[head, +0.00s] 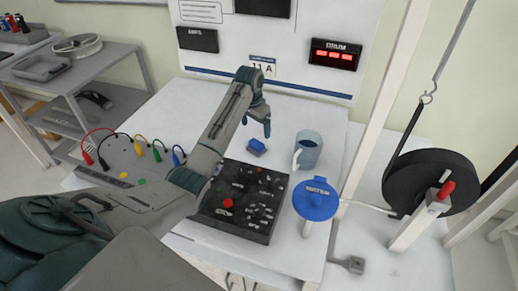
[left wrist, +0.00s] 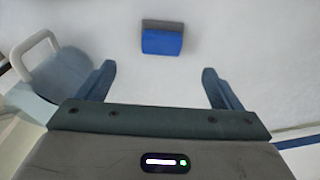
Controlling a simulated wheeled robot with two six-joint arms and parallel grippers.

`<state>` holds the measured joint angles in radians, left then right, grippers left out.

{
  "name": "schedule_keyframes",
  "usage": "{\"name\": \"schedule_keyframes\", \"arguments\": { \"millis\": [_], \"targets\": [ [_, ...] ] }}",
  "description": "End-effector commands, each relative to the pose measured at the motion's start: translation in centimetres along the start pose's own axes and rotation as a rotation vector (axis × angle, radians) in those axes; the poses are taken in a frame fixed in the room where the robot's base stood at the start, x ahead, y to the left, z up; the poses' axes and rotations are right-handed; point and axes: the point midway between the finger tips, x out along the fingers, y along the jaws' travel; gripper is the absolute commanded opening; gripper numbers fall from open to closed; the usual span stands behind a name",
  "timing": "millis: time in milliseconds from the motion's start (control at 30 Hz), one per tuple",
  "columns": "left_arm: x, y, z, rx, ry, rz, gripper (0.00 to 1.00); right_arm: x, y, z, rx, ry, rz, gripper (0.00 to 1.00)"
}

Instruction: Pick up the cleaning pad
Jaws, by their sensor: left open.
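The cleaning pad (head: 257,146) is a small blue block with a grey strip. It lies on the white tabletop behind the black control panel. In the left wrist view the pad (left wrist: 162,40) lies ahead of the fingers, roughly midway between their lines and apart from both. My left gripper (head: 262,122) is above the table close to the pad. In the left wrist view my left gripper (left wrist: 161,88) is open with nothing between its fingers. My right gripper is not in view.
A blue-grey jug (head: 309,148) stands right of the pad; its handle shows in the left wrist view (left wrist: 35,52). A blue disc labelled WATER (head: 316,198) and the control panel (head: 241,203) are nearer. Coloured cables (head: 133,146) lie left. A black drum (head: 430,180) stands right.

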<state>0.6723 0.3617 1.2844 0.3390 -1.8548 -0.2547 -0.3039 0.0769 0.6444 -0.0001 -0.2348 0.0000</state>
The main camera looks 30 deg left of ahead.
Motion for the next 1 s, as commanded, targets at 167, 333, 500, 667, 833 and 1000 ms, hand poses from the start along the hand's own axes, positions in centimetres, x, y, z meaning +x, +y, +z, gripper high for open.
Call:
{"name": "schedule_keyframes", "arguments": {
  "millis": [167,333,500,667,833,1000],
  "targets": [
    [2.8,0.0,0.1,-0.002,-0.005,0.001,0.87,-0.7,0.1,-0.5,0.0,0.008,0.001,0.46],
    [4.4,0.0,0.1,-0.001,-0.002,0.0,0.87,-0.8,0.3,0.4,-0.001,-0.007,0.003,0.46],
    [6.0,-0.1,0.1,0.0,-0.004,0.002,0.87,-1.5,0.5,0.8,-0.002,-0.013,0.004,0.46],
    [8.5,-0.2,0.2,-0.001,-0.004,0.001,0.87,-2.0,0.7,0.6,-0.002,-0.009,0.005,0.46],
    [9.7,-0.3,0.1,0.0,-0.001,-0.001,0.87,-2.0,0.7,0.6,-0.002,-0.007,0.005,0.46],
    [9.8,-0.3,0.1,0.0,0.0,-0.001,0.87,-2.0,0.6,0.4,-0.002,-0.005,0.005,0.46]
  ]
}}
